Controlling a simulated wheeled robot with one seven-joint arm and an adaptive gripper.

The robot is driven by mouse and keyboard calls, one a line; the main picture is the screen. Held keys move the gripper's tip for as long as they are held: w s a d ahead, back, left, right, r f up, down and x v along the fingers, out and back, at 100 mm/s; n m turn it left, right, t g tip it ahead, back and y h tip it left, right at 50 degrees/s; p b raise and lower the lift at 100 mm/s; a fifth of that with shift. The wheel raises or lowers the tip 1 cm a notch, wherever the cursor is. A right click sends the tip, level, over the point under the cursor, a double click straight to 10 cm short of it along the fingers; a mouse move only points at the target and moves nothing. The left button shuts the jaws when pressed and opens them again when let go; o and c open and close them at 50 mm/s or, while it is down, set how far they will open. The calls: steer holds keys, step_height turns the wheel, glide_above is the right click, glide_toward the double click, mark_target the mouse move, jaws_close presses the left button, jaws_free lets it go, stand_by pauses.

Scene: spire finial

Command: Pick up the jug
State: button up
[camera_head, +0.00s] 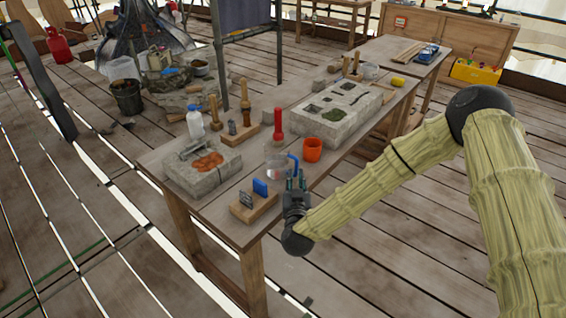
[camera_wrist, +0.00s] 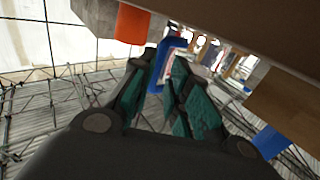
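The jug (camera_head: 275,167) is a clear vessel with a blue handle on its right side. It stands on the wooden workbench near the front edge. My gripper (camera_head: 295,181) is just in front of the handle, fingers pointing toward it. In the wrist view the blue handle (camera_wrist: 158,74) shows ahead, between the tips of my gripper (camera_wrist: 170,70). The two green-padded fingers are apart with a gap between them. I cannot tell whether either finger touches the handle. The clear body is hard to make out in the wrist view.
An orange cup (camera_head: 312,150) stands right of the jug; it also shows in the wrist view (camera_wrist: 132,24). A wooden block with blue and grey pieces (camera_head: 252,206) lies close to the left.

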mark_target(296, 168)
steer(key=shift+w+d+r+p, duration=0.2)
steer(key=shift+w+r+p, duration=0.15)
steer(key=shift+w, duration=0.2)
steer(key=w, duration=0.2)
steer(key=w+p, duration=0.1)
steer(key=shift+a+r, duration=0.2)
steer(key=shift+a, duration=0.05)
steer(key=shift+w+f, duration=0.1)
steer(key=shift+w, duration=0.4)
jaws_close()
